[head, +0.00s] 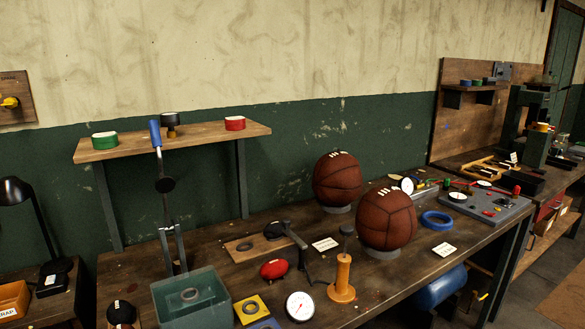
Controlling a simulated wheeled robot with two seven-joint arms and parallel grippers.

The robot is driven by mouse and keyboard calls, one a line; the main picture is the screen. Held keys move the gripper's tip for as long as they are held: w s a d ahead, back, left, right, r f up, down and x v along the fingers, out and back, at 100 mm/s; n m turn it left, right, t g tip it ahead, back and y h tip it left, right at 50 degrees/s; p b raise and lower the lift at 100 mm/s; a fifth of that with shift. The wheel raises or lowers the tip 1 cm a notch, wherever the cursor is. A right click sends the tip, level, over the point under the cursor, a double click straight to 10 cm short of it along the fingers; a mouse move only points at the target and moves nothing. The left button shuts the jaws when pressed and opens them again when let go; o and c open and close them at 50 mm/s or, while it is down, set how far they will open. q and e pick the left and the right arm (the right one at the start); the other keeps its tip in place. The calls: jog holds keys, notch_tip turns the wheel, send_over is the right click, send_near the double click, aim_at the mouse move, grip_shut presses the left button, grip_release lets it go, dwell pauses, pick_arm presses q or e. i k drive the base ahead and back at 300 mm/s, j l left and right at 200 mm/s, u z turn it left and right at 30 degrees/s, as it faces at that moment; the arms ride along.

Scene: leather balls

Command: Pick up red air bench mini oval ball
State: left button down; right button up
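A small red oval ball (274,269) lies on the wooden workbench (350,303), front of centre. It sits just left of a dark metal stand (299,247) and behind a round white gauge (300,306). Its top and front are visible, with nothing covering them. Neither of my grippers shows in the head view.
Two large brown laced balls (387,218) rest on grey rings to the right. An orange-handled tool (342,279) stands right of the red ball. A teal open bin (191,302) and a tall blue-handled lever (155,134) stand to its left. A shelf (180,140) overhangs the back.

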aim_at(274, 268)
jog(key=i+l+u, duration=0.4)
jog(key=l, duration=0.25)
jog(key=l+u, duration=0.2)
jog(key=i+l+u, duration=0.2)
jog(key=l, duration=0.3)
jog(key=l+u, duration=0.25)
jog(key=l, duration=0.15)
